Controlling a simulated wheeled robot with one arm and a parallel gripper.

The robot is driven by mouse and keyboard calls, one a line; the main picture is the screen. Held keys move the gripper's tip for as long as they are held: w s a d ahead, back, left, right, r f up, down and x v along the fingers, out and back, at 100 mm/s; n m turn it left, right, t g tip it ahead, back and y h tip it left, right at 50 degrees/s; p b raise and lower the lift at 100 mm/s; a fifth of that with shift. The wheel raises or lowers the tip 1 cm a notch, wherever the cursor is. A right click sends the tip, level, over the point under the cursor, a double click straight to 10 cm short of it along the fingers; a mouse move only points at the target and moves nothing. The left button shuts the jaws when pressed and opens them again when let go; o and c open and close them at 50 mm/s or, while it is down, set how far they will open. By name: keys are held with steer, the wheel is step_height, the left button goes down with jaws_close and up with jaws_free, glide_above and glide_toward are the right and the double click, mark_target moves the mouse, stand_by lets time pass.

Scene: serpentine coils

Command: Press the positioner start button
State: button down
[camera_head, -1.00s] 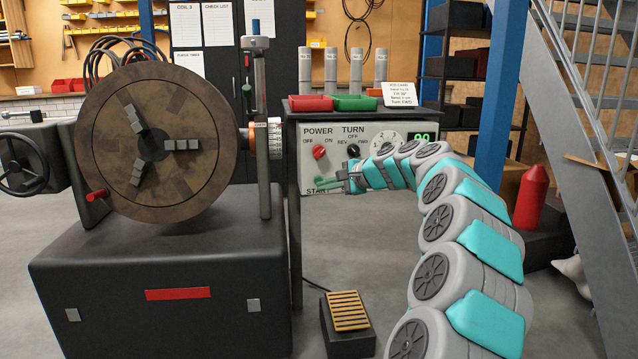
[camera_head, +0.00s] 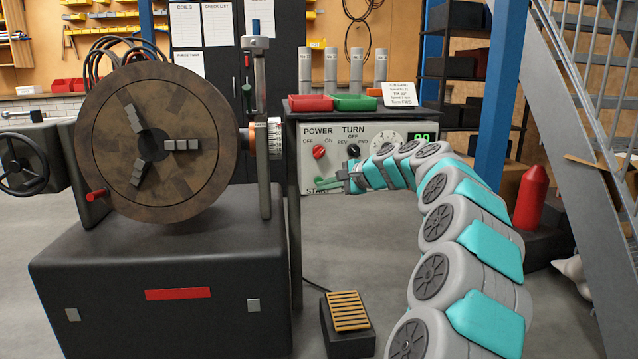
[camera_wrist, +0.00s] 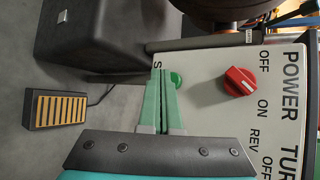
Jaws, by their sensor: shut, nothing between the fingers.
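The green start button (camera_wrist: 176,80) shows on the light control panel (camera_wrist: 205,72) in the wrist view, just beside the tips of my gripper (camera_wrist: 163,84). The green fingers are closed together and empty, and their tips partly overlap the button's edge in this view. Whether they touch it cannot be told. In the head view my gripper (camera_head: 320,184) is in front of the lower left of the panel (camera_head: 310,172), just above the partly covered START label (camera_head: 319,192); the button cannot be made out clearly there.
The red POWER knob (camera_head: 319,152) and black TURN knob (camera_head: 353,151) sit above my gripper. A large positioner with a round chuck plate (camera_head: 205,110) stands to the left. A foot pedal (camera_head: 347,312) lies on the floor below. Trays and cylinders stand on the shelf above the panel.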

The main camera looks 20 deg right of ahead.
steer(key=shift+w, duration=0.1)
steer(key=shift+w+d+p, duration=0.1)
steer(key=shift+w+p, duration=0.2)
steer(key=shift+p, duration=0.15)
steer(key=shift+w+d+p, duration=0.15)
steer(key=shift+w+p, duration=0.25)
steer(key=shift+w, duration=0.05)
stand_by(0.8)
steer(key=shift+s, duration=0.1)
steer(key=shift+s+a, duration=0.25)
steer(key=shift+s, duration=0.5)
steer(key=shift+s, duration=0.1)
